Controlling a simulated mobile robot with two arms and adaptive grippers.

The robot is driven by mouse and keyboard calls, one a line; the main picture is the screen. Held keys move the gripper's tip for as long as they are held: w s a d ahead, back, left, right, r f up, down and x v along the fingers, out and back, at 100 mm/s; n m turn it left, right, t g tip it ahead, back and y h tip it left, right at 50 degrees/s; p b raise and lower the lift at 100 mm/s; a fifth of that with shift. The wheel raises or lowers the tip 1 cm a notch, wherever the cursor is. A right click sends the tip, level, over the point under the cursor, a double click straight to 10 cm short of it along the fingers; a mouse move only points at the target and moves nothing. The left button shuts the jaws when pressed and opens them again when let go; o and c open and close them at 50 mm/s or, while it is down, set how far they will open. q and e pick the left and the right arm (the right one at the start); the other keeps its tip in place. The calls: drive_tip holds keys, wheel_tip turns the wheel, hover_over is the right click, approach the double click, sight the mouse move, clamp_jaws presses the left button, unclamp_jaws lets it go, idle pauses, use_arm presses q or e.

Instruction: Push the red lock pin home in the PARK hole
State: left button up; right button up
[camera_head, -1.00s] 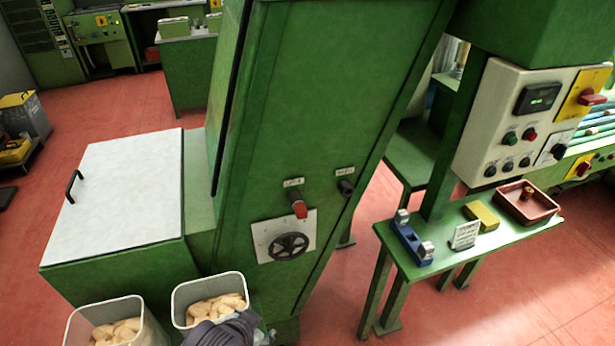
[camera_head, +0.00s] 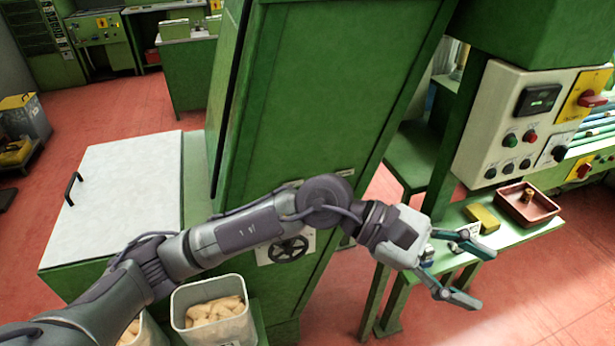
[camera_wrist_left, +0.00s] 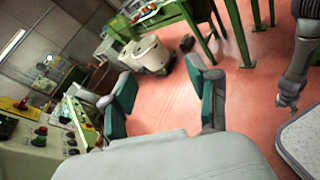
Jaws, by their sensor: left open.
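My left gripper (camera_head: 478,276) is open and empty, at the right in the head view, in front of the small green table. Its spread teal-padded fingers also show in the left wrist view (camera_wrist_left: 162,84). My left arm crosses the front of the tall green machine (camera_head: 330,90) and hides the red lock pin and the holes. Only part of a small white label (camera_head: 345,173) shows above the arm; I cannot read it. The black handwheel (camera_head: 289,249) shows below the arm. A grey arm end, likely my right gripper (camera_wrist_left: 288,101), shows at the right in the wrist view; its jaws are unclear.
The green table (camera_head: 520,238) holds a yellow block (camera_head: 482,218) and a red-brown tray (camera_head: 548,207). A control panel (camera_head: 500,120) stands above it. A bin of corks (camera_head: 179,305) stands below my arm. Red floor is open between machine and table.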

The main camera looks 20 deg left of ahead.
use_arm(q)
drive_tip(key=w+a+f+m+t+y, duration=0.3)
drive_tip(key=w+a+f+m+y, duration=0.1)
drive_tip(key=w+a+f+y, duration=0.35)
drive_tip(key=w+a+r+t+y, duration=0.2)
drive_tip(key=w+a+y, duration=0.3)
drive_tip(key=a, duration=0.5)
drive_tip(key=w+a+r+t+y, duration=0.15)
drive_tip(key=w+a+y, duration=0.3)
drive_tip(key=a, duration=0.45)
drive_tip(key=shift+m+y, duration=0.4)
drive_tip(key=p+x, duration=0.2)
drive_tip(key=x, duration=0.4)
drive_tip(key=p+x, duration=0.2)
drive_tip(key=x, duration=0.5)
drive_tip(key=shift+s+f, duration=0.2)
drive_tip(key=shift+f, duration=0.05)
